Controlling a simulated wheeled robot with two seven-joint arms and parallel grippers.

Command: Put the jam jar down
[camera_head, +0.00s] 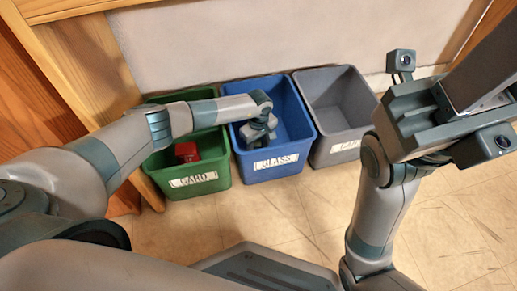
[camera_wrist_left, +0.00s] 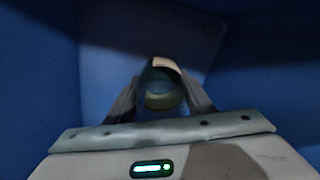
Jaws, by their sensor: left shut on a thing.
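My left gripper (camera_head: 258,131) reaches down into the blue bin (camera_head: 309,118), whose label reads GLASS. In the left wrist view the fingers (camera_wrist_left: 160,100) are shut on the jam jar (camera_wrist_left: 162,92), a small round see-through jar with a pale top part. Blue bin walls surround it in that view. I cannot tell whether the jar touches the bin floor. In the head view the jar is hidden by my gripper and wrist. Part of my right gripper (camera_head: 480,75) shows raised at the upper right; its fingertips cannot be made out.
A green bin (camera_head: 193,186) labelled CARD stands left of the blue bin, with a red box (camera_head: 187,151) inside. A grey bin (camera_head: 340,105) stands to the right, its label partly hidden. A pale wall is behind, wooden panels at left. Tiled floor in front is clear.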

